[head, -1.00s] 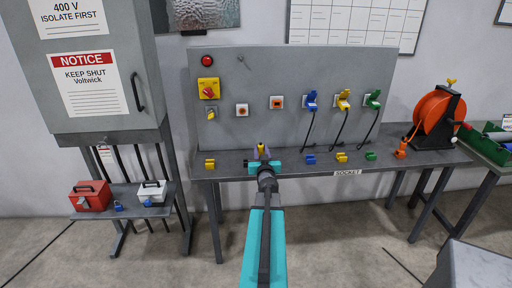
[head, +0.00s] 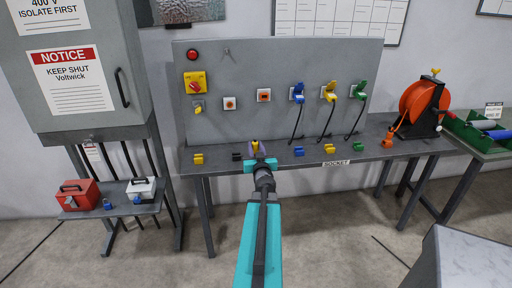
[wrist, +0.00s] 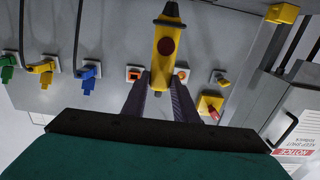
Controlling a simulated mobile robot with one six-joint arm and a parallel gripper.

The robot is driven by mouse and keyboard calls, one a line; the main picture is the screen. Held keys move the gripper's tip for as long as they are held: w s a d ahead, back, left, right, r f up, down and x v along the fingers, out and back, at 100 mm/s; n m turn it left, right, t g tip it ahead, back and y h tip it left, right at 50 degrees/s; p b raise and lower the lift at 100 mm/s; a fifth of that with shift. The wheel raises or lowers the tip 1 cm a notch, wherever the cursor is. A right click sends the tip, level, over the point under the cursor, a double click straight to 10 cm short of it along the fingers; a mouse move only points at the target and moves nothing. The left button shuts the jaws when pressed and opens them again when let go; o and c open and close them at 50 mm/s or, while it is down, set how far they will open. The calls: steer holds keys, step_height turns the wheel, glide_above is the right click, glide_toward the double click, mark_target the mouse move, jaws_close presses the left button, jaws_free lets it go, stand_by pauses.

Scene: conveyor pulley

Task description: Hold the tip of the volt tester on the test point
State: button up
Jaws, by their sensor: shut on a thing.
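The volt tester is yellow with a dark red button and a black tip; it shows large in the wrist view (wrist: 168,45) and small in the head view (head: 255,146). My gripper (wrist: 160,84) is shut on it and also shows in the head view (head: 260,160), over the bench's front part. The tester's tip appears apart from the grey panel (head: 210,65). Two small white-framed orange fittings on the panel, a left one (head: 229,103) and a right one (head: 264,95), stand behind the tester. I cannot tell which fitting is the test point.
The bench (head: 350,157) carries several small coloured blocks and an orange cable reel (head: 418,102). Blue, yellow and green plugs with hanging cables are on the panel's right. A grey cabinet (head: 75,90) stands left. A pale block (head: 470,262) is at front right.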

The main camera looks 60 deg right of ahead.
steer(key=w+a+r+n+t+y, duration=0.2)
steer(key=w+a+n+t+y, duration=0.4)
steer(key=w+a, duration=0.85)
steer(key=w+a+r+n+t+y, duration=0.2)
steer(key=w+a+n+y, duration=0.3)
steer(key=w+a+y, duration=0.9)
steer(key=s+a+f+n+g+y, duration=0.1)
steer(key=a+n+g+y, duration=0.3)
steer(key=a, duration=1.6)
steer(key=s+a+f+n+g+y, duration=0.1)
steer(key=a+f+n+g+y, duration=0.2)
steer(key=a, duration=1.8)
steer(key=n+g+y, duration=0.1)
steer(key=n+y, duration=0.1)
steer(key=n, duration=0.2)
steer(key=shift+a+y, duration=0.3)
steer(key=shift+d, duration=0.1)
